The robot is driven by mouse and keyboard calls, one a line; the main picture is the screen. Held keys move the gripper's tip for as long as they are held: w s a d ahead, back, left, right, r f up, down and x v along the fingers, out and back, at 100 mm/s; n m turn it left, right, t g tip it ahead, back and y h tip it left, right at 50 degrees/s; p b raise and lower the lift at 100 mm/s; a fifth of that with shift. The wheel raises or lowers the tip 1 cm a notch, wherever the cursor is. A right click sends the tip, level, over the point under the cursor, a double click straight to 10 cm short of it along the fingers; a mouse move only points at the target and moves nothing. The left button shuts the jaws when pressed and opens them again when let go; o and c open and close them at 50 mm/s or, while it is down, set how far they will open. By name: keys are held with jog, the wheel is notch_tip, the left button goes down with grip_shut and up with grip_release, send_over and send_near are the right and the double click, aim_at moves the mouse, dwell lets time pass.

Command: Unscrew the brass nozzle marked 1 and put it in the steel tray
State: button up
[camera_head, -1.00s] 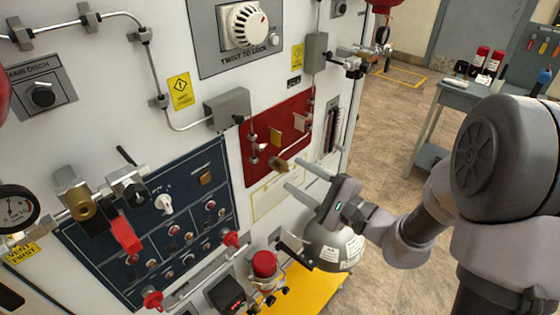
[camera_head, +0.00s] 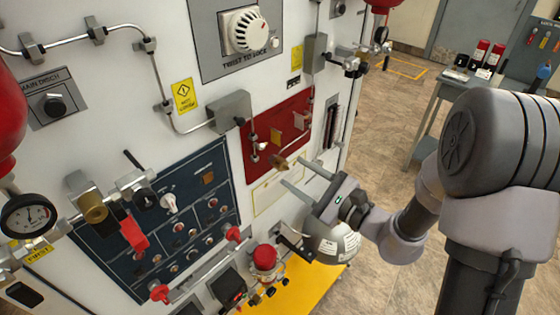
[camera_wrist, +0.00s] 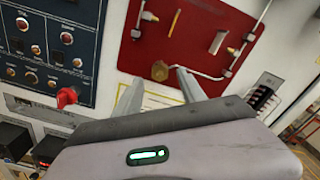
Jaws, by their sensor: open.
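A small brass piece (camera_head: 279,162) sits at the lower edge of the red panel (camera_head: 250,162). It also shows in the wrist view (camera_wrist: 160,71), just beyond and between my finger ends. I cannot read a 1 on it. My gripper (camera_head: 292,172) is open and empty, its two fingers pointing at the panel just right of and below the brass piece. The fingers also show in the wrist view (camera_wrist: 158,78), spread apart. They appear apart from the piece, though the gap is hard to judge. I cannot make out a steel tray in either view.
A grey bench (camera_head: 452,93) with red-capped bottles (camera_head: 478,53) stands at the right. Red knobs (camera_head: 233,233) and a red-topped fitting (camera_head: 264,257) stick out nearby. The tiled floor (camera_head: 385,135) looks clear.

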aim_at(287, 169)
dwell(0.4)
jog(key=shift+x, duration=1.9)
grip_shut()
jog(key=shift+f+n+b, duration=0.25)
jog(key=shift+n+b, duration=0.15)
jog(key=shift+b, duration=0.7)
jog(key=n+b, duration=0.2)
jog(key=shift+b, duration=0.4)
jog(key=shift+r+n, duration=0.25)
jog(key=shift+n, duration=0.05)
jog(key=shift+f, duration=0.1)
